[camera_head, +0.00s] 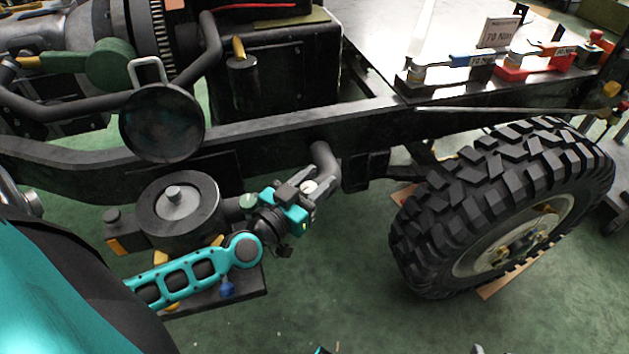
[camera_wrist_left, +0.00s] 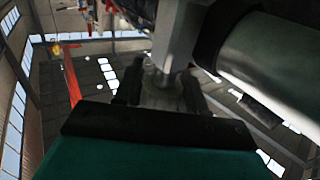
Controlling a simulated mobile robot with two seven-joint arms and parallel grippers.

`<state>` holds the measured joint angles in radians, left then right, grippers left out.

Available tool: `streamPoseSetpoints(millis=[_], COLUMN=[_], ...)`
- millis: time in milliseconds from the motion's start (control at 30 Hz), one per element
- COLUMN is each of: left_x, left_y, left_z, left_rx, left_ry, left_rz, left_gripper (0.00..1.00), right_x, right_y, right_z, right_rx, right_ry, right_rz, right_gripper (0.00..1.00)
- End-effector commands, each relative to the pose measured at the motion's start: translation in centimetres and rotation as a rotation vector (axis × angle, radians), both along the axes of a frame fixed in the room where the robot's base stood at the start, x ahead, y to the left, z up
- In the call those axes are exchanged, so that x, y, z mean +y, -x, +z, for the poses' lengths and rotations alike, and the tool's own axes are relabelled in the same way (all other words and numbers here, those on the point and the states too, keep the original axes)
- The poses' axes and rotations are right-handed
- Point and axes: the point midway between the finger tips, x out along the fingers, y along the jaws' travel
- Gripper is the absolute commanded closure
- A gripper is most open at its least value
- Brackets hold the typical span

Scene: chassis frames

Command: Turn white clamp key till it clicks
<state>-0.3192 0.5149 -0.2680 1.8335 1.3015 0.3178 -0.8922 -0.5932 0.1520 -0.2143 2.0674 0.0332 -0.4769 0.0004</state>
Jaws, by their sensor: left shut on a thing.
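The white clamp key (camera_head: 309,186) shows as a small pale piece at the chassis rail, by the end of a grey bent pipe (camera_head: 324,158). My left gripper (camera_head: 311,190) is shut on it, and its fingers hide most of the key. In the left wrist view a pale grey stem (camera_wrist_left: 176,38) rises from between the dark fingers (camera_wrist_left: 158,92); this looks like the key. A wide grey cylinder (camera_wrist_left: 268,65) lies close on the right there. I cannot tell the key's turn angle.
The black chassis rail (camera_head: 270,122) runs just above my left gripper. A big tyre (camera_head: 480,190) stands to the right. A round dark part (camera_head: 162,125) with a white loop handle hangs at left. Torque tools, one blue (camera_head: 470,60) and one red (camera_head: 527,66), lie on the chassis top.

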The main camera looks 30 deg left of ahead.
Motion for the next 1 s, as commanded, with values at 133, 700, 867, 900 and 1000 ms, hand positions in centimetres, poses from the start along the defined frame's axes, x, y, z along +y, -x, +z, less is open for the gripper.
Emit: streamPoseSetpoints(millis=[133, 700, 867, 900, 1000], left_x=[0.0, 0.0, 0.0, 0.0, 0.0], left_y=[-0.1, 0.0, 0.0, 0.0, 0.0], left_z=[0.1, 0.1, 0.6, 1.0, 2.4], left_rx=[-0.002, -0.002, -0.002, -0.002, -0.003], left_ry=[0.0, 0.001, 0.001, 0.002, 0.003], left_rz=[-0.002, -0.001, -0.001, 0.0, 0.001], left_gripper=[0.9, 0.39, 0.39, 0.39, 0.39], right_x=[0.1, 0.1, 0.1, 0.1, 0.1], right_y=[0.0, 0.0, 0.0, 0.0, 0.0], right_z=[0.0, 0.1, 0.5, 0.8, 2.0], right_rx=[0.0, -0.001, -0.001, -0.001, -0.001], right_ry=[-0.003, -0.004, -0.004, -0.004, -0.004], right_rz=[-0.002, -0.001, -0.001, -0.001, -0.001], right_gripper=[0.57, 0.57, 0.57, 0.57, 0.57])
